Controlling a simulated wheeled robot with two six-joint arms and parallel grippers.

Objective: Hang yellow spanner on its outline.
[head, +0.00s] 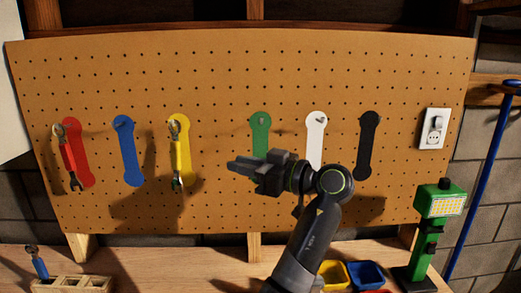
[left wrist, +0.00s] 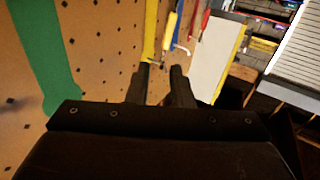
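The yellow spanner (head: 178,152) hangs upright on the pegboard, its top ring at the hook and its body over the yellow outline (head: 187,140). Its lower jaw points down near the outline's bottom end. My left gripper (head: 232,165) is in front of the board, to the right of the spanner and apart from it, near the lower part of the green outline (head: 260,125). Its fingers point left. In the left wrist view the two fingers (left wrist: 160,80) are apart with nothing between them; the yellow outline (left wrist: 150,30) shows beyond. My right gripper is not in view.
A red spanner (head: 67,155) hangs by the red outline. Blue (head: 127,150), white (head: 315,140) and black (head: 368,145) outlines are bare. A blue-handled spanner (head: 38,263) stands in a wooden rack (head: 75,283) on the bench. A green lamp (head: 437,202) and coloured bins (head: 365,275) stand right.

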